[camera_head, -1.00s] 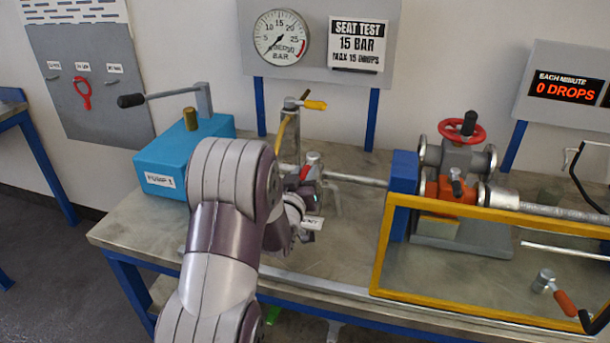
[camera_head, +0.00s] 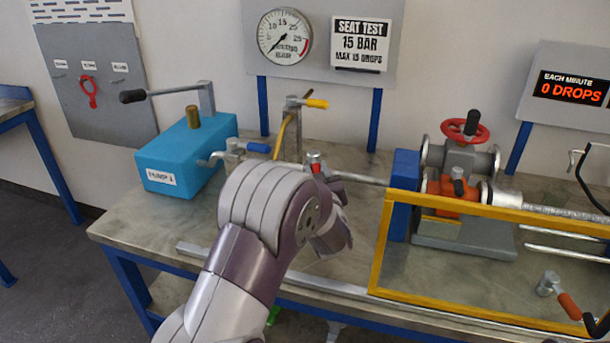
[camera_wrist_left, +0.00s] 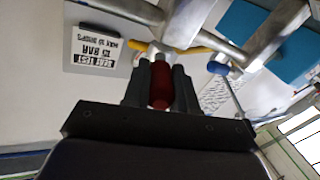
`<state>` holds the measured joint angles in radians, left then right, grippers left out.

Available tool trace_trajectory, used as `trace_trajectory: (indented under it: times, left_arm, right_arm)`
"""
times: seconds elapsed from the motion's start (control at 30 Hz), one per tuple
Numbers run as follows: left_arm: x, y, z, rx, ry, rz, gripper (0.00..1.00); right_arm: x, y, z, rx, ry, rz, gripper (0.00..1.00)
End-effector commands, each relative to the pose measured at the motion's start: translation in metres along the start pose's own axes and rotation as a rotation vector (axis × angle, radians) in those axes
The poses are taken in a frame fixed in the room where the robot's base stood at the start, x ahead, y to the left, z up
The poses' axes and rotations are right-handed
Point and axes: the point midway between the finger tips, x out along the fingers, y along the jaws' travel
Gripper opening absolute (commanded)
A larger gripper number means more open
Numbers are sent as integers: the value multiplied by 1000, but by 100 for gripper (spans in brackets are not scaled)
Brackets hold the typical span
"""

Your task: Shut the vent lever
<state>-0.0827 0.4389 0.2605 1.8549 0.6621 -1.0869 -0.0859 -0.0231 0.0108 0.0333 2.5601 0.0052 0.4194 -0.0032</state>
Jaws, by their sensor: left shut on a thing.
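My left gripper (camera_wrist_left: 161,76) has its two dark fingers closed on a red handle (camera_wrist_left: 160,88) in the left wrist view. I take this for the vent lever's grip; no label on it is readable now. In the head view my arm hides the fingers and most of the handle. A small red part (camera_head: 315,167) shows on the pipe just beyond my wrist. My right gripper does not show.
A blue-handled lever (camera_head: 258,148) and a yellow-handled lever (camera_head: 316,104) sit on the pipework nearby. The blue pump (camera_head: 185,155) stands left. A yellow frame (camera_head: 378,255) and a red-wheeled valve (camera_head: 462,130) stand right. The gauge (camera_head: 284,36) reads near its low end.

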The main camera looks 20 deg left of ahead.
Motion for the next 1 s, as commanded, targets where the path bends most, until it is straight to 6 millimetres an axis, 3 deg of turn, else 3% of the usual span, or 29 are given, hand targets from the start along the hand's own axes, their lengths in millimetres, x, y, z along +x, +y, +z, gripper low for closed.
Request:
trace_trajectory:
  times: [0.33,0.8,0.83,0.9,1.0]
  left_arm:
    - [1,8,2,2,31,-120,0]
    - [1,9,2,1,36,-135,0]
    - [1,9,2,1,36,-135,33]
    - [1,9,2,1,36,-135,52]
    - [1,9,2,1,36,-135,52]
  right_arm:
    - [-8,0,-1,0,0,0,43]
    - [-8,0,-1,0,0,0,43]
    - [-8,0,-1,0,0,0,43]
    - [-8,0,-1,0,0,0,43]
    - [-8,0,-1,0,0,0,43]
